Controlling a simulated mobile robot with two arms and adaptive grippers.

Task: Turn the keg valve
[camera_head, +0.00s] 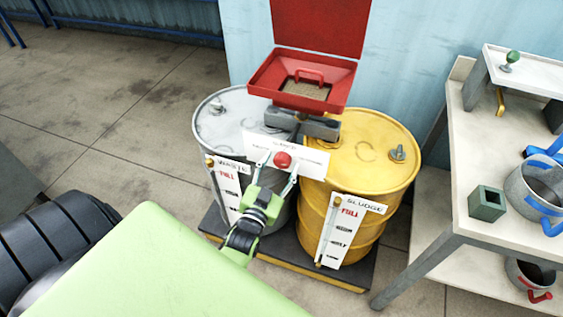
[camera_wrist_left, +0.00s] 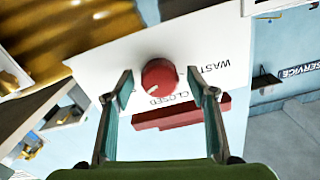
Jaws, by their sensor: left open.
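The keg valve is a round red knob (camera_head: 282,160) on a white panel (camera_head: 312,161) between the two drums. In the left wrist view the red knob (camera_wrist_left: 160,76) has a small white mark, near the word CLOSED; the start of WASTE reads to its right. My left gripper (camera_head: 273,173) is open in front of the panel. In its wrist view the fingers of the left gripper (camera_wrist_left: 161,88) stand on either side of the knob, with a gap on both sides. My right gripper is not in view.
A grey WASTE drum (camera_head: 222,118) and a yellow SLUDGE drum (camera_head: 375,140) stand on a dark pallet (camera_head: 352,277), below a red open-lidded funnel box (camera_head: 346,82). A shelf table (camera_head: 462,190) with pots is at right.

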